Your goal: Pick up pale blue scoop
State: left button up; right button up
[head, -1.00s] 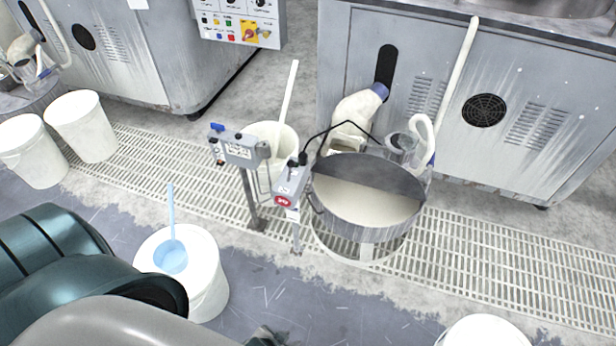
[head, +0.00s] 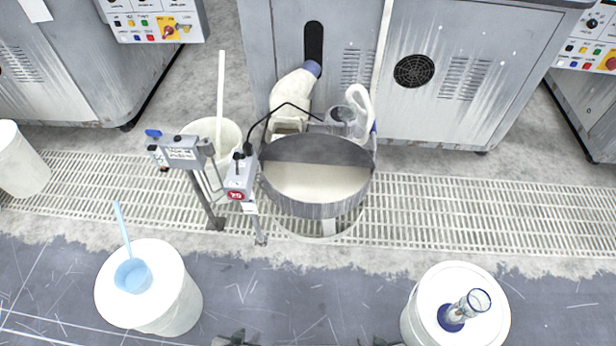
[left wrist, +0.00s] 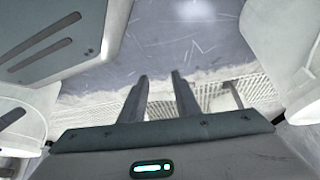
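The pale blue scoop (head: 132,274) lies with its bowl on the white lid of a bucket (head: 172,312) at the lower left of the head view. Its handle points up and slightly left, past the lid's rim. My left gripper (head: 235,340) shows only as dark tips at the bottom edge, to the right of that bucket and apart from the scoop. In the left wrist view its two fingers (left wrist: 159,90) stand apart with nothing between them. My right gripper (head: 380,342) barely shows at the bottom edge, left of another bucket; its opening is not clear.
A second lidded bucket (head: 420,318) at the lower right carries a glass cylinder (head: 470,305) with a blue base. A round slurry tank (head: 318,205) and a post with a control box (head: 238,180) stand ahead on the floor grating (head: 450,215). The floor between the two buckets looks clear.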

aim_at(132, 276)
jog(key=u, duration=1.7)
